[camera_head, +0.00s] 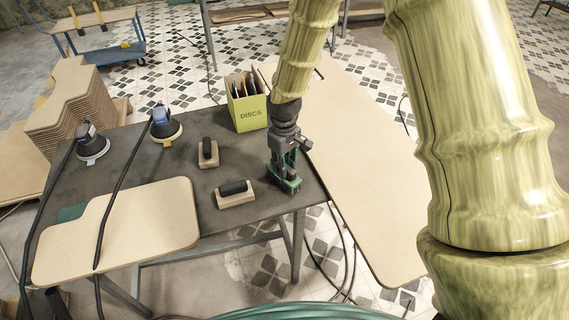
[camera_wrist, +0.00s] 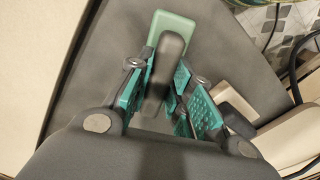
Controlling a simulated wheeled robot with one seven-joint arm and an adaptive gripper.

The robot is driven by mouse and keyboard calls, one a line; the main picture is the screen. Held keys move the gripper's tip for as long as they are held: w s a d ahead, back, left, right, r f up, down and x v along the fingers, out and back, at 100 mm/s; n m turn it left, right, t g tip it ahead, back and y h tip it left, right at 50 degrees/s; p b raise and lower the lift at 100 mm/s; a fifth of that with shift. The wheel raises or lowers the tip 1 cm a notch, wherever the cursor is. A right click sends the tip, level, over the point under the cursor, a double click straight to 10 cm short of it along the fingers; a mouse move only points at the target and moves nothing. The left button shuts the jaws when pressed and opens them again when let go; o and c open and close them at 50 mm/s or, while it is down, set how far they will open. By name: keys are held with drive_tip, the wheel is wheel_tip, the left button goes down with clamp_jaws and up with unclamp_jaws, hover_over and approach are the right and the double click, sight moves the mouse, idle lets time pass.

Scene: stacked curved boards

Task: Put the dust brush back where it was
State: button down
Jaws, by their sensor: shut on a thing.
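The dust brush (camera_head: 288,186) has a green body and a dark handle. It is at my gripper (camera_head: 285,163), near the right end of the dark table (camera_head: 240,215). In the wrist view, the brush's green end (camera_wrist: 178,30) shows beyond the fingers, and its dark handle (camera_wrist: 166,62) runs between the teal finger pads of my gripper (camera_wrist: 164,82). My gripper is shut on the handle. The fingers hide part of the brush. I cannot tell whether its underside touches the table.
Two wooden sanding blocks with dark grips, one nearer (camera_head: 236,199) and one farther (camera_head: 208,160), lie left of my gripper. A yellow-green DISCS box (camera_head: 247,112) stands behind. Two corded sanders (camera_head: 166,131) and a curved board (camera_head: 150,215) occupy the left. A large board (camera_head: 375,170) lies right.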

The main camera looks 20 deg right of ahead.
drive_tip(key=c, duration=1.3)
unclamp_jaws()
drive_tip(key=shift+r+b, duration=1.65)
drive_tip(key=shift+r, duration=4.45)
drive_tip(key=shift+s+d, duration=0.1)
